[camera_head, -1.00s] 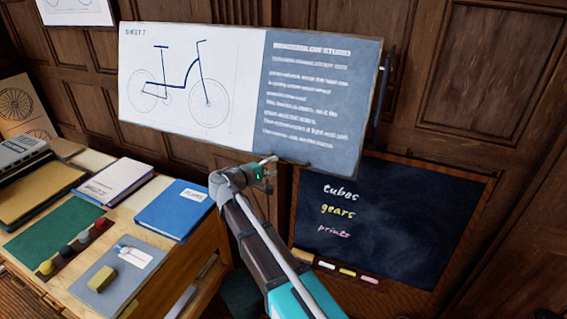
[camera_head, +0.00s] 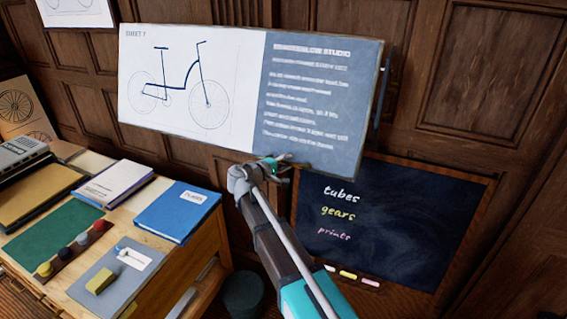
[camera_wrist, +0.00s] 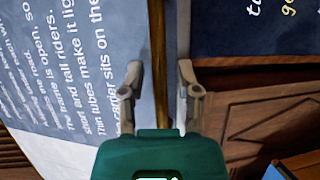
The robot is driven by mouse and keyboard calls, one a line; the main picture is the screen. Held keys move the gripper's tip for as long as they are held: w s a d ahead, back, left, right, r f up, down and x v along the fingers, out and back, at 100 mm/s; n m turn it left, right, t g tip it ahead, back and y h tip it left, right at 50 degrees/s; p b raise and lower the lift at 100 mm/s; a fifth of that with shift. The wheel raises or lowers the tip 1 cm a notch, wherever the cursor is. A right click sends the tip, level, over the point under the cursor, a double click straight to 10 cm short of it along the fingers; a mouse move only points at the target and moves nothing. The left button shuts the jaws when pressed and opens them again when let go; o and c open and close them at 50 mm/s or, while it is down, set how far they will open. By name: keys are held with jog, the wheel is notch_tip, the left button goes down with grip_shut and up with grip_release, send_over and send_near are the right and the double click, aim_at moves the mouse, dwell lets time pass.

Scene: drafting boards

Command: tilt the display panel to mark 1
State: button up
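The display panel (camera_head: 240,90) is a wide board with a bicycle drawing at left and white text on blue at right. It stands tilted in front of the wood wall in the head view. My gripper (camera_head: 284,166) is at its lower edge, right of the middle. In the wrist view, the panel (camera_wrist: 50,60) fills the left side, and its thin wooden edge runs between the spread fingers of my gripper (camera_wrist: 160,82). The fingers are open, with gaps beside the edge. I cannot make out mark 1 in either view.
A dark chalkboard (camera_head: 400,225) with chalk pieces stands below right of the panel. A desk at left holds a blue book (camera_head: 178,210), a white book (camera_head: 113,183) and a yellow block (camera_head: 99,280). A dark bin (camera_head: 243,293) stands beside the desk.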

grip_shut()
jog(key=shift+a, duration=0.1)
jog(key=shift+r+p, duration=0.2)
jog(key=shift+p, duration=0.1)
